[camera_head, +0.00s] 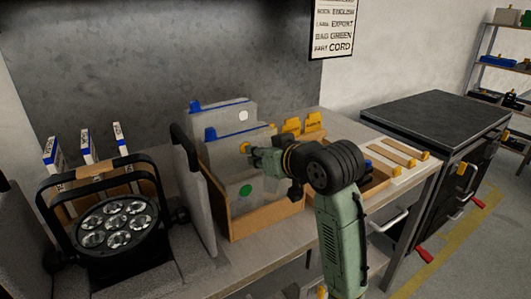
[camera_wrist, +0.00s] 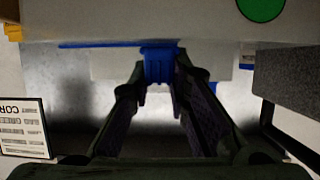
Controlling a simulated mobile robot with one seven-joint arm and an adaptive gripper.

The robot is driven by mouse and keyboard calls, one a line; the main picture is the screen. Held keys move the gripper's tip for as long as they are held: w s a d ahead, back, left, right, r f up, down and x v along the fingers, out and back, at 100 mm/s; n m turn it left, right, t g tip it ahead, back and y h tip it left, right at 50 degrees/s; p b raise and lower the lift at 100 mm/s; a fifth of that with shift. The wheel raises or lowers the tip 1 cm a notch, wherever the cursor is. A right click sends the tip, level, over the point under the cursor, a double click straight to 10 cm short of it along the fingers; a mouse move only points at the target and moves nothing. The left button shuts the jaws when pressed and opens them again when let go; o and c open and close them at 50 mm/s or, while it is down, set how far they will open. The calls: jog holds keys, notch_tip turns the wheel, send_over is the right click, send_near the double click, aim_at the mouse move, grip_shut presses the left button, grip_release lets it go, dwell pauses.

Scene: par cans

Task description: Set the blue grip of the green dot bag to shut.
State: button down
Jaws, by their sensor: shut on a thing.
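The green dot bag (camera_head: 230,177) is a pale grey bag standing at the front of a wooden box, with a green dot low on its face. The wrist view shows the green dot (camera_wrist: 261,8) at the top right. The bag's blue grip (camera_wrist: 158,65) sits on its edge, with a thin blue strip (camera_wrist: 100,44) running left from it there. My gripper (camera_head: 249,151) is at the bag's top edge, its fingers shut on the blue grip from both sides. In the head view my gripper hides this grip.
Two more blue-topped bags stand close behind, one with a white dot (camera_head: 243,115). The wooden box (camera_head: 262,219) holds them. A grey panel with a dark handle (camera_head: 196,200) stands left, beside a black par can (camera_head: 117,228). Yellow-topped items (camera_head: 302,124) are to the right.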

jog(key=shift+s+a+f, duration=0.2)
jog(key=shift+s+a, duration=0.15)
jog(key=shift+a, duration=0.3)
jog(key=shift+s+a+f, duration=0.2)
jog(key=shift+s+a, duration=0.15)
jog(key=shift+a, duration=0.25)
jog(key=c, duration=1.4)
grip_release()
jog(key=shift+w+d, duration=0.1)
jog(key=shift+c, duration=0.2)
jog(key=shift+d, duration=0.1)
jog(key=shift+d, duration=0.1)
jog(key=v, duration=0.8)
jog(key=shift+r, duration=0.3)
jog(key=shift+w, duration=0.1)
